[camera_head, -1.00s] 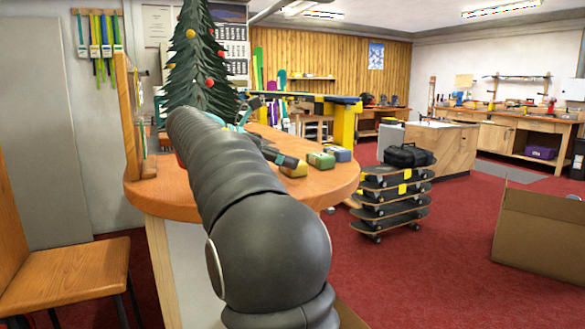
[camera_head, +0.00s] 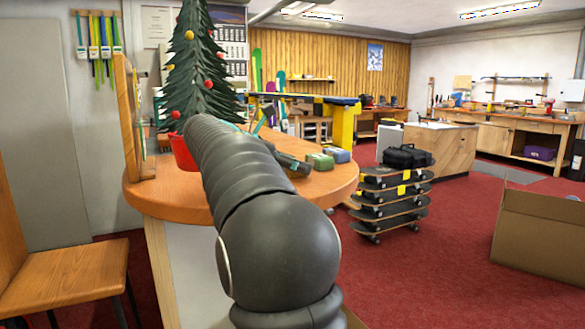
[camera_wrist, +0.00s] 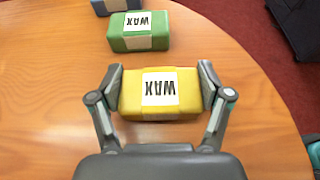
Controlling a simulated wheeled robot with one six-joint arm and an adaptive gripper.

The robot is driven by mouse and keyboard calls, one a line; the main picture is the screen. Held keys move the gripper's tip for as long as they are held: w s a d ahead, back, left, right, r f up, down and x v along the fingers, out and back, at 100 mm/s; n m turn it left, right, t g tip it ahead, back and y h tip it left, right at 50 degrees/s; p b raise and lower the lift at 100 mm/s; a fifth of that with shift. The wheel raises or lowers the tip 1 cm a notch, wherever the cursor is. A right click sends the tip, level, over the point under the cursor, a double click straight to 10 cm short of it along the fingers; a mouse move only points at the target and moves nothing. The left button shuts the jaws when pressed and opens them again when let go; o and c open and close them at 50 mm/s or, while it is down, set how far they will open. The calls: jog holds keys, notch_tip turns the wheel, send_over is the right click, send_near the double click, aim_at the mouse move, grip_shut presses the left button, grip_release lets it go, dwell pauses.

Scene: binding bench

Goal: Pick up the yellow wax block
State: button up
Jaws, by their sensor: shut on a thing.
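The yellow wax block (camera_wrist: 188,96) has a white band marked WAX. In the wrist view it sits between the two fingers of my gripper (camera_wrist: 161,74), which is shut on its left and right ends. I cannot tell whether the block touches the round wooden table (camera_wrist: 50,90) or is slightly above it. In the head view the block is hidden behind my arm and gripper (camera_head: 292,163).
A green wax block (camera_wrist: 117,42) lies just beyond the yellow one, with a blue block (camera_head: 337,155) farther along. A Christmas tree (camera_head: 200,70) in a red pot (camera_head: 184,152) stands on the table to the left. Stacked skateboards (camera_head: 392,205) stand right of the table.

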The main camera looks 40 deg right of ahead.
jog(key=shift+r, duration=0.1)
jog(key=shift+r, duration=0.6)
notch_tip(320, 180, up, 3)
jog(key=shift+f, duration=0.1)
jog(key=s+d+r, duration=0.2)
jog(key=s+r, duration=0.4)
jog(key=s, duration=0.5)
jog(key=shift+s+r, duration=0.25)
jog(key=shift+r, duration=0.15)
jog(key=shift+s, duration=0.1)
